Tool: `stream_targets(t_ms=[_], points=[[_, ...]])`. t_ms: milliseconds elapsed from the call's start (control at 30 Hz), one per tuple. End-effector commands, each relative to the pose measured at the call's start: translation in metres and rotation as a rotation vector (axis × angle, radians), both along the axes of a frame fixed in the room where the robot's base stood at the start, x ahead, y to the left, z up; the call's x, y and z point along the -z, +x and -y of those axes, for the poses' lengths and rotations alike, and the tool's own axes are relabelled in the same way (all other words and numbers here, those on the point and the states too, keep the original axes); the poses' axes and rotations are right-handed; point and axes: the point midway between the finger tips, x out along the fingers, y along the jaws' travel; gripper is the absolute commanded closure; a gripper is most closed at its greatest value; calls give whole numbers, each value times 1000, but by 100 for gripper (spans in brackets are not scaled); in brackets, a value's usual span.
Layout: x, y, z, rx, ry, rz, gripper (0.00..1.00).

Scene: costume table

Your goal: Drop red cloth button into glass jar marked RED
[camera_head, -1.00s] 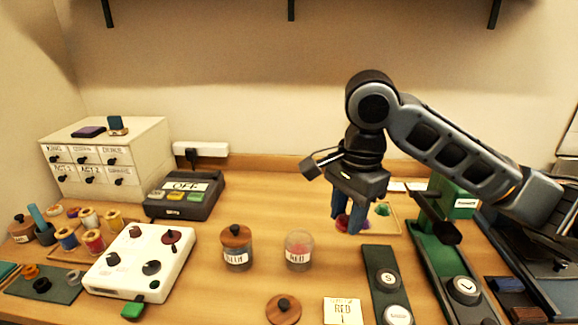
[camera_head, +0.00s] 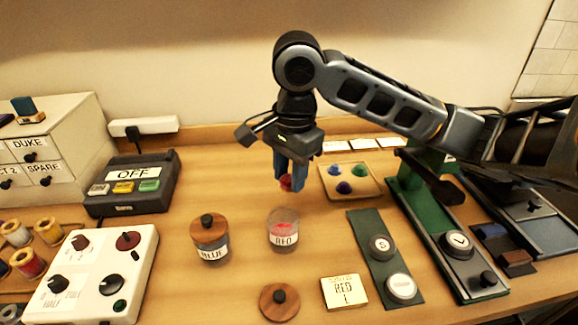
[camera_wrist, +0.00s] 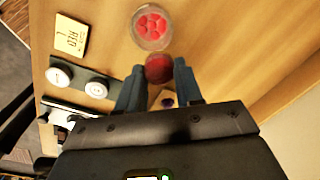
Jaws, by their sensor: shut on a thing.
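My gripper (camera_head: 291,176) is shut on the red cloth button (camera_head: 286,183), which shows between the blue fingertips. The button is also between the fingers in the wrist view (camera_wrist: 159,68). The glass jar marked RED (camera_head: 283,232) stands open on the table with red pieces inside. In the head view my gripper is above and behind the jar, with the button apart from its rim. In the wrist view the jar (camera_wrist: 151,27) lies just beyond the button. A wooden lid (camera_head: 279,302) with a dark knob lies in front of the jar.
A lidded jar marked BLUE (camera_head: 210,240) stands left of the RED jar. A tray (camera_head: 367,174) with blue and green buttons is behind right. A card reading RED 1 (camera_head: 344,292) and a green press (camera_head: 440,240) are to the right. A white control box (camera_head: 97,275) is at left.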

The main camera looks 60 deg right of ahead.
Motion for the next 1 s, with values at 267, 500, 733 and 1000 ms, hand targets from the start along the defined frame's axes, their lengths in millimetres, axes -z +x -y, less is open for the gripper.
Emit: stream_targets(t_ms=[267, 500, 733, 1000], points=[[19, 0, 0, -1, 0, -1, 94], [18, 0, 0, -1, 0, -1, 61], [18, 0, 0, -1, 0, -1, 39], [17, 0, -1, -1, 0, -1, 35]])
